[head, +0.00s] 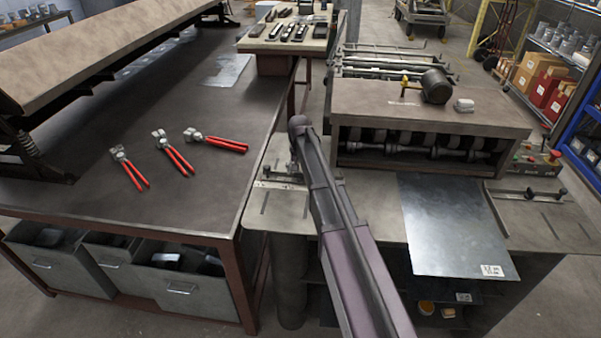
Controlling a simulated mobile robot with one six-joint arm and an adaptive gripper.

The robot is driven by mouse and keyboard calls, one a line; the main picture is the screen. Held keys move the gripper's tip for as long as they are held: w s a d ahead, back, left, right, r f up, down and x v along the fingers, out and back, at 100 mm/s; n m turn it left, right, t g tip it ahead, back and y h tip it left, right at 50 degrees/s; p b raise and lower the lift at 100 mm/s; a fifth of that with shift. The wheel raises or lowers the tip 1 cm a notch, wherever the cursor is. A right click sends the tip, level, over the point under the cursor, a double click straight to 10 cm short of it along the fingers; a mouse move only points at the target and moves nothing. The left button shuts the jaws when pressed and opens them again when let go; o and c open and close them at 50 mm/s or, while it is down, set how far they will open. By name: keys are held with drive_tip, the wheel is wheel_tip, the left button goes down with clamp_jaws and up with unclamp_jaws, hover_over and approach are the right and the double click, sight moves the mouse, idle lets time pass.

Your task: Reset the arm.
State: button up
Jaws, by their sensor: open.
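My arm rises from the bottom edge, right of centre, and slants up and left to a dark rounded joint over the left end of the forming machine. My gripper cannot be made out in the head view. Whether anything is in it does not show. The forming machine (430,113) stands just right of the arm, with a row of rollers in its front opening. A flat metal sheet (445,221) lies on its front table, to the right of my arm.
Three red-handled tools (174,157) lie on the dark workbench (90,205) at left, with grey bins (180,289) below. A mallet (436,86) lies on the machine's top. A small tool table (262,45) stands behind. Shelves with boxes (540,75) line the right.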

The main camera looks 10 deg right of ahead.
drive_tip(key=s+n, duration=0.3)
drive_tip(key=s, duration=2.6)
